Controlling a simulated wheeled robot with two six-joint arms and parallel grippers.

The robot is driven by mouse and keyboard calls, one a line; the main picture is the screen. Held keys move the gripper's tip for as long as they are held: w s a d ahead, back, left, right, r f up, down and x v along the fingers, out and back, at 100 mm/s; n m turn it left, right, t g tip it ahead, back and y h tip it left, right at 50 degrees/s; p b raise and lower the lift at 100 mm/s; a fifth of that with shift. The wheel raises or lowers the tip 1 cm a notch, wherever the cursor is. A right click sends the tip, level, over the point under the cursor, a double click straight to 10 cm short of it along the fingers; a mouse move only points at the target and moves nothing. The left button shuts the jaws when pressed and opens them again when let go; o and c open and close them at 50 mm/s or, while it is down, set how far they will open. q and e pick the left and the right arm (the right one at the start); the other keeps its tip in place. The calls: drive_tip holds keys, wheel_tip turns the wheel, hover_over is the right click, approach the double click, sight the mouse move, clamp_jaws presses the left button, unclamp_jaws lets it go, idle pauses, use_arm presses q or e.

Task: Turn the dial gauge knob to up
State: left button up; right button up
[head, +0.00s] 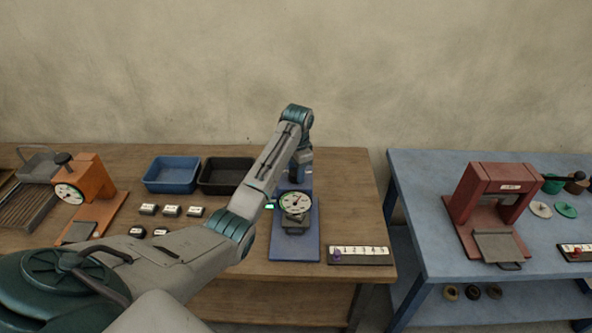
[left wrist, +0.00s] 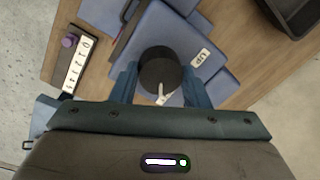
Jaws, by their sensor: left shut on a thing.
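The dial gauge (head: 295,203) with a white round face stands on a blue base (head: 295,247) on the wooden table. In the left wrist view its dark round knob (left wrist: 158,66) sits between the two blue fingers of my left gripper (left wrist: 160,76), which is shut on it. A white pointer (left wrist: 161,92) on the knob points toward the bottom of that view, slightly left. An "UP" label (left wrist: 202,57) lies to the right of the knob. In the head view my left gripper (head: 301,170) is at the top of the gauge, and the knob is hidden there. My right gripper is not in view.
A numbered strip with a purple peg (head: 360,255) lies right of the gauge. Blue (head: 172,175) and black (head: 226,175) trays, small labelled blocks (head: 171,211) and an orange gauge (head: 88,180) are to the left. A blue table with a red press (head: 492,198) stands right, across a gap.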

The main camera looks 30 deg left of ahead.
use_arm(q)
drive_tip(key=shift+n, duration=0.3)
drive_tip(key=n, duration=0.2)
drive_tip(key=shift+n, duration=0.4)
drive_tip(key=n, duration=0.3)
drive_tip(key=shift+n, duration=0.3)
drive_tip(key=n, duration=0.4)
drive_tip(key=shift+w+n+g, duration=0.1)
drive_tip(key=shift+n+g, duration=0.2)
drive_tip(key=n, duration=1.1)
drive_tip(key=shift+a+h, duration=0.1)
drive_tip(key=shift+h, duration=0.2)
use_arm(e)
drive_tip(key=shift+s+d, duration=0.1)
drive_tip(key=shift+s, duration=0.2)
use_arm(q)
drive_tip(key=shift+n, duration=0.4)
drive_tip(key=o, duration=1)
